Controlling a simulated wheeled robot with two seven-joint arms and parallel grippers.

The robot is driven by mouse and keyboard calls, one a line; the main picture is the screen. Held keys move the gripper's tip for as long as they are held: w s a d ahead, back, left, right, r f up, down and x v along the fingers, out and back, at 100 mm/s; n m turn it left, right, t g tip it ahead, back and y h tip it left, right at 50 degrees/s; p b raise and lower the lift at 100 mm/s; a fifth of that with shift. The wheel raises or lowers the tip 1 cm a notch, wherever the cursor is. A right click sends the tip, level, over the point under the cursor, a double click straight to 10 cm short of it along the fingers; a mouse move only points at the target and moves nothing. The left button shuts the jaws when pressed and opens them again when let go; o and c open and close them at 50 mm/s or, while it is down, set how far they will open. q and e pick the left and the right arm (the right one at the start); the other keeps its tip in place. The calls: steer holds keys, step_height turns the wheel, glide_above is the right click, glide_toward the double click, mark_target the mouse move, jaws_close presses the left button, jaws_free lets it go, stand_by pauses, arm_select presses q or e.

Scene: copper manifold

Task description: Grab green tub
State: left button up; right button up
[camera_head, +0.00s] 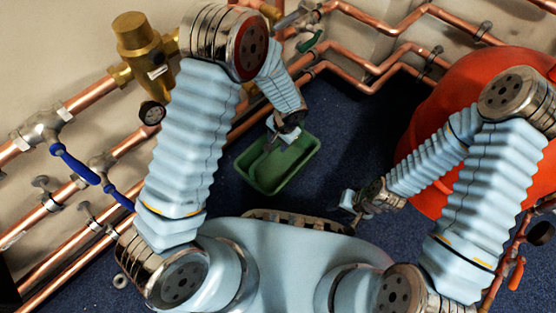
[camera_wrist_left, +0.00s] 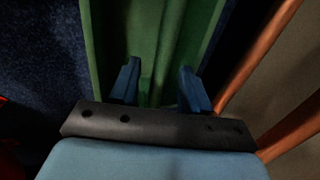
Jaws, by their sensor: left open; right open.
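A green tub (camera_head: 284,173) stands on the dark blue floor below the copper pipes in the head view. My left gripper (camera_head: 270,143) is over the tub at its upper left part, open. In the left wrist view the two blue fingers of my left gripper (camera_wrist_left: 156,86) are apart, with the green tub (camera_wrist_left: 150,30) behind and between them. I cannot tell whether the fingers touch the tub. My right gripper (camera_head: 350,207) is low over the floor to the right of the tub, apart from it and open.
Copper pipes (camera_head: 364,66) run along the wall behind the tub, and a blue-handled valve (camera_head: 74,163) is at the left. A large red-orange rounded object (camera_head: 462,80) stands at the right. Blue floor (camera_head: 345,125) is free right of the tub.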

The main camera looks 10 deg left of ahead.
arm_select(q)
steer(key=shift+f, duration=0.35)
jaws_close()
steer(key=shift+r, duration=0.1)
stand_by(1.1)
